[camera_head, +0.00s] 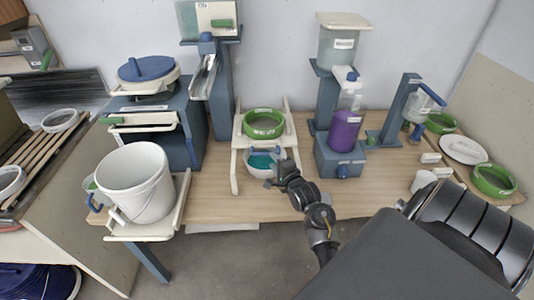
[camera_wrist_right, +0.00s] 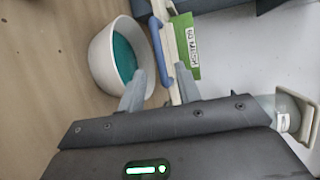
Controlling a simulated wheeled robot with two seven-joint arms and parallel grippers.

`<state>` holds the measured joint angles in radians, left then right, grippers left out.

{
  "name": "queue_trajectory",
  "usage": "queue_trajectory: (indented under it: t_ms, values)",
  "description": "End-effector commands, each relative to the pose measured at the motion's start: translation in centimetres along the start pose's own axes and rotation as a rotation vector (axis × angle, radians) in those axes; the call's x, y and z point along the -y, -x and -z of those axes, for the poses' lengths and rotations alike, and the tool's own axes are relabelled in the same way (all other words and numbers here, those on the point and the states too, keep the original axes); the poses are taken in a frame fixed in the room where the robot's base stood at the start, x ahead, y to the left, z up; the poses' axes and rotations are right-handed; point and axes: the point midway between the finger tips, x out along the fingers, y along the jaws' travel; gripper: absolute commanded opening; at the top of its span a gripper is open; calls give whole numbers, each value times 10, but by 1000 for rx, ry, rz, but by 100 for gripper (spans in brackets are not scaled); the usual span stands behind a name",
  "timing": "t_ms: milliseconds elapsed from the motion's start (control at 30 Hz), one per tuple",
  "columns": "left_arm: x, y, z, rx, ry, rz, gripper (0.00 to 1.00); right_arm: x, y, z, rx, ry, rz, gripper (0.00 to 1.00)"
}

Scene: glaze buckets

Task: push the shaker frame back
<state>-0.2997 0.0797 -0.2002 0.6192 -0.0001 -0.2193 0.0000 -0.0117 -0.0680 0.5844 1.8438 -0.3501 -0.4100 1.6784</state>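The shaker frame appears to be the cream frame (camera_head: 236,165) in the middle of the table, with a green-rimmed sieve (camera_head: 264,124) on it. A white bowl with teal glaze (camera_head: 258,164) stands below the sieve. My right gripper (camera_head: 275,178) is at the frame's front, right beside the bowl. In the right wrist view, its two fingers (camera_wrist_right: 160,90) are apart. A blue handle (camera_wrist_right: 160,55) and a cream bar (camera_wrist_right: 173,62) reach toward the gap; contact is unclear. The bowl (camera_wrist_right: 103,62) is beside one finger. My left gripper is not in view.
A large white bucket (camera_head: 135,185) stands at the left front. A purple bottle (camera_head: 345,130) on a blue stand is right of the frame. Green rings (camera_head: 494,180) and a white lid (camera_head: 463,149) lie far right. Bare table (camera_head: 215,185) shows left of the frame.

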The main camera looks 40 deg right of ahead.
Motion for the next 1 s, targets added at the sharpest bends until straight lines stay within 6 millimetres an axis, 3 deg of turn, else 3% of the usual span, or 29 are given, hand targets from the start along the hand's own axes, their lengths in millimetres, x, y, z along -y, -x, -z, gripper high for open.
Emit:
queue_trajectory:
  t_ms: [100, 333, 767, 1000]
  values:
    - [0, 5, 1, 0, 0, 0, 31, 2, -24, 0, 1, 0, 1, 34]
    - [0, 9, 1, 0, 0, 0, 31, 1, -56, 0, 0, 0, -1, 34]
    - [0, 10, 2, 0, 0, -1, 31, 0, -67, 0, -1, 2, -1, 34]
    - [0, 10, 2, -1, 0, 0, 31, 0, -67, 0, -1, 2, 0, 5]
